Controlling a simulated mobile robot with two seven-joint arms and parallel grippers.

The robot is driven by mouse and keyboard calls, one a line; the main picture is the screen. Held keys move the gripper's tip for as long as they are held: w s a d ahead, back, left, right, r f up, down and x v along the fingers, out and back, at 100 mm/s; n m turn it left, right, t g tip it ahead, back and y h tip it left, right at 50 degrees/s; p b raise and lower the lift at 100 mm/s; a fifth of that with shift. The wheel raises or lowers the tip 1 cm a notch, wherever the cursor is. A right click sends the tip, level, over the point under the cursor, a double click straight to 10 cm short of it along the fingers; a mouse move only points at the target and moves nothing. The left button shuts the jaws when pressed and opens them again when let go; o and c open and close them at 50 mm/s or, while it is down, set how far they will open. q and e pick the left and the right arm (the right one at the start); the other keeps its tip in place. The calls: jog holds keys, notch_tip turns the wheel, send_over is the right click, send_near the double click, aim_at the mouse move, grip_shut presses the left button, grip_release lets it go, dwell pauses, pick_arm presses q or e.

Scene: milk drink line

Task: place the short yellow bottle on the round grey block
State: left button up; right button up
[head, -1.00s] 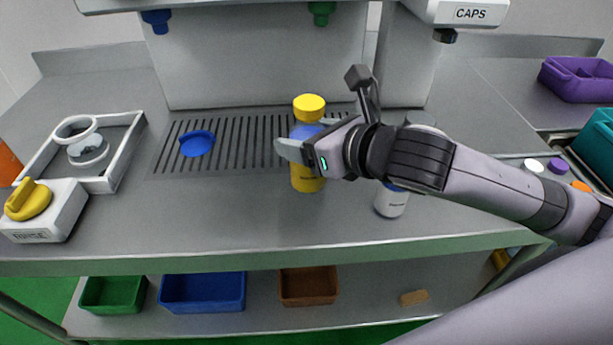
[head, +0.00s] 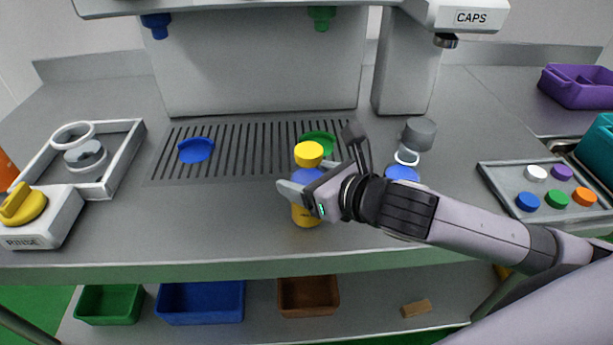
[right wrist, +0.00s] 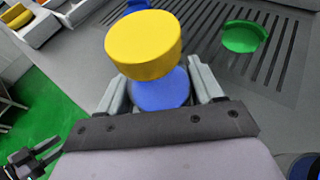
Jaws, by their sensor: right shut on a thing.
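The short yellow bottle (head: 307,216) has a yellow cap and a blue upper part. My right gripper (head: 299,190) is shut on it, and the bottle stands upright in front of the grated strip. I cannot tell whether its base clears the counter. In the right wrist view the yellow cap (right wrist: 145,47) sits above the blue part (right wrist: 161,92), between the two fingers. The round grey block (head: 419,132) stands on the counter at right, below the CAPS unit, apart from the bottle. A dark gripper, seemingly my left (right wrist: 42,155), shows small at the wrist view's lower left.
My right arm partly hides a blue-topped bottle (head: 402,173) in front of the grey block. Blue (head: 196,150) and green (head: 320,139) holders sit on the grating. A tray of coloured caps (head: 500,184) lies at right. The front middle counter is clear.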

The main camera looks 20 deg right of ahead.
jog(key=o, duration=1.2)
jog(key=shift+o, duration=0.2)
jog(key=shift+r, duration=0.1)
jog(key=shift+s+d+r, duration=0.1)
jog(key=shift+s, duration=0.05)
jog(key=p+v, duration=0.5)
jog(key=v, duration=0.5)
jog(key=shift+r, duration=0.25)
jog(key=shift+s+d+r+p, duration=0.1)
jog(key=shift+s+d+p, duration=0.1)
jog(key=shift+s+p, duration=0.6)
